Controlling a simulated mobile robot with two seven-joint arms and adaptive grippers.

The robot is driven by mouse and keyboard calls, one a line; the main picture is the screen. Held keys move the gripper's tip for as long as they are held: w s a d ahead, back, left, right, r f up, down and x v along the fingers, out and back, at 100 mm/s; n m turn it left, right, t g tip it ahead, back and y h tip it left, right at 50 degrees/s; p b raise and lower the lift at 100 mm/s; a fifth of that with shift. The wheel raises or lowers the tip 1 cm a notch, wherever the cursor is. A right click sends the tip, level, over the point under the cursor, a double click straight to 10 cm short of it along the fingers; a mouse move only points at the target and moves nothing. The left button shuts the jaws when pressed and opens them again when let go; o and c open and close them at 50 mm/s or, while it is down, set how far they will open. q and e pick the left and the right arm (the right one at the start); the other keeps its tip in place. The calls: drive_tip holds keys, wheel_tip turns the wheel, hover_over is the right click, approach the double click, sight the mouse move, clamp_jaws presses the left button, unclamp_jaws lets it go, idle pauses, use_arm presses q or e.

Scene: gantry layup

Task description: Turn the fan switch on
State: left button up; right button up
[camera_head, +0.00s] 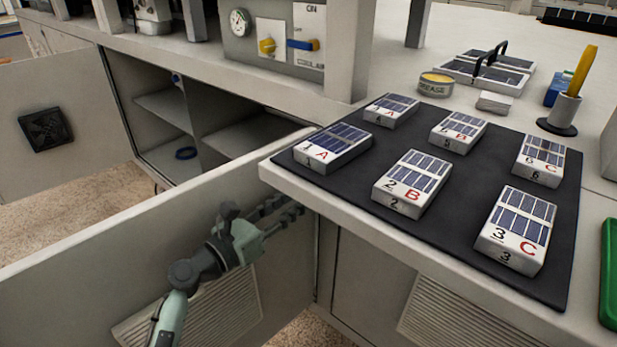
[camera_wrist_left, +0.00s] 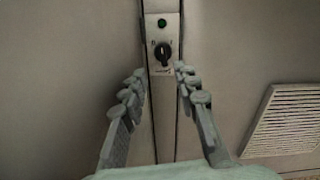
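In the left wrist view, a black rotary switch (camera_wrist_left: 162,53) sits on a narrow light panel (camera_wrist_left: 163,76) between cabinet faces. Its grip looks roughly upright; the small marks around it are too blurred to read. A green light (camera_wrist_left: 162,22) is above it. My left gripper (camera_wrist_left: 154,78) is open, its two fingers on either side of the panel below the switch, with nothing between them. I cannot tell contact. In the head view, my left gripper (camera_head: 284,211) is beside the table's front corner, and the rotary switch is hidden. My right gripper is not in view.
A dark square fan or vent (camera_head: 45,129) is on the open panel at left. A blue-handled lever (camera_head: 303,45) marked ON is at the back. Several numbered solar blocks (camera_head: 334,146) stand on a black mat (camera_head: 440,235). An open cabinet door (camera_head: 150,225) is beside my left arm.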

use_arm(q)
drive_tip(key=x, duration=0.7)
drive_tip(key=shift+d, duration=0.35)
drive_tip(key=shift+r, duration=0.1)
clamp_jaws()
